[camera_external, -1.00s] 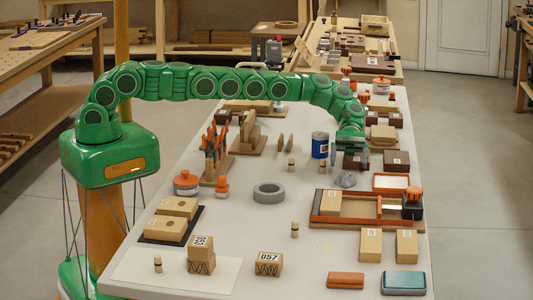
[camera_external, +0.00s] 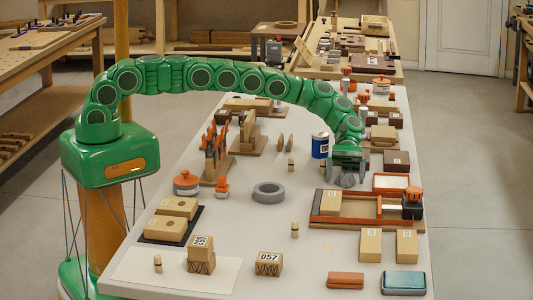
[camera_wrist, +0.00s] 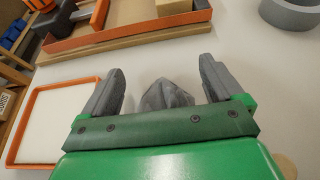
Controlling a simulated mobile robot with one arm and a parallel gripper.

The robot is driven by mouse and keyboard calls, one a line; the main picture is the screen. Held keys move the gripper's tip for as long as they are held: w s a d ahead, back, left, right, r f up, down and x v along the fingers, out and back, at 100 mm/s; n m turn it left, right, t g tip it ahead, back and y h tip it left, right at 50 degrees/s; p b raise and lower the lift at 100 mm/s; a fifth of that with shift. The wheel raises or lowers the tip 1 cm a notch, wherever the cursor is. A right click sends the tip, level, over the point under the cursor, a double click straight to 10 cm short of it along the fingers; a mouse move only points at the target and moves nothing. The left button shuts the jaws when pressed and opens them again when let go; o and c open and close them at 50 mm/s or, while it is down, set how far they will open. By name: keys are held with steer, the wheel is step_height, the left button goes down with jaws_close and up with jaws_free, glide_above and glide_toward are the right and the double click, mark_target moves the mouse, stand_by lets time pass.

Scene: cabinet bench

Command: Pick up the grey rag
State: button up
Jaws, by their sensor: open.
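The grey rag (camera_external: 346,181) is a small crumpled lump on the white table, right of centre in the outside view. In the wrist view the rag (camera_wrist: 167,95) shows between my two fingers, its lower part hidden behind the green gripper body. My gripper (camera_external: 348,172) is at the rag from above, its fingers pointing down. My gripper (camera_wrist: 163,82) is open, with a gap between each finger and the rag.
An orange-rimmed white tray (camera_external: 391,182) lies just right of the rag. A wooden tray with orange edges (camera_external: 340,221) is in front. A blue can (camera_external: 320,145) stands to the left, behind. A grey ring (camera_external: 268,192) lies further left, with clear table between.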

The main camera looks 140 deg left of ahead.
steer(key=shift+w+d, duration=0.1)
steer(key=c, duration=1.1)
